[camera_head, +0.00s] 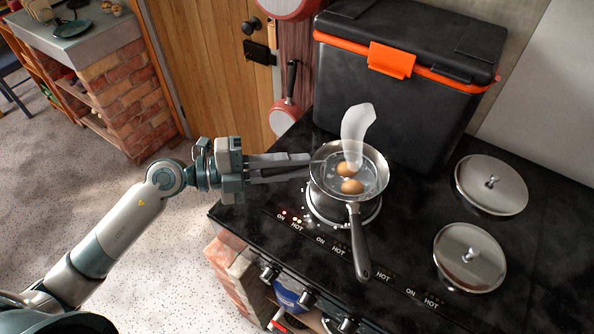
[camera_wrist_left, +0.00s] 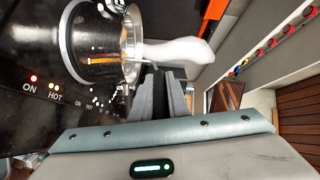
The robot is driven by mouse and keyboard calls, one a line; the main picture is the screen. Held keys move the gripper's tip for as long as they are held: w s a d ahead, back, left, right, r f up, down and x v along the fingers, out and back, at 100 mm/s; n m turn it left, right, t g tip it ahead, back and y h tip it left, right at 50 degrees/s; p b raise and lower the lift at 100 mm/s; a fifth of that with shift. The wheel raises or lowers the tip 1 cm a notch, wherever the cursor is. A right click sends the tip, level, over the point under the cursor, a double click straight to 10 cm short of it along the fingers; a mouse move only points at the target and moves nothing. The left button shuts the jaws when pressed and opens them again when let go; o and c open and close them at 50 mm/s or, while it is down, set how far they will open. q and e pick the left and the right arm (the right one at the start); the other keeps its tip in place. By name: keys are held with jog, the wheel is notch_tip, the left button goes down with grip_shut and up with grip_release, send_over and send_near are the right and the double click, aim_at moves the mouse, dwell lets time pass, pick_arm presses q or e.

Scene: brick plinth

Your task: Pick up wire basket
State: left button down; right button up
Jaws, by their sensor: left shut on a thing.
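A steel saucepan (camera_head: 376,160) with a dark handle (camera_head: 360,245) stands on the lit burner at the front left of the stove. Two brown eggs (camera_head: 350,186) lie in the water inside it. The wire basket (camera_head: 322,161) shows only as thin wire at the pan's left rim; its body is hard to make out around the eggs. My left gripper (camera_head: 309,159) reaches in from the left at the rim, its fingers closed on the basket's thin wire handle. In the left wrist view, the fingertips (camera_wrist_left: 163,70) are beside the pan (camera_wrist_left: 98,45).
A white plume, seemingly steam (camera_head: 358,122), rises over the pan. A black cooler (camera_head: 400,110) with an orange latch stands behind. Two steel lids (camera_head: 491,184) lie on the right. A wooden door (camera_head: 215,70) and open floor are at the left.

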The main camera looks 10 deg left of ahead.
pick_arm(q)
notch_tip(320, 180, up, 8)
jog(key=shift+f, duration=0.1)
dwell(0.8)
jog(key=shift+r+p, duration=0.95)
jog(key=shift+r, duration=0.15)
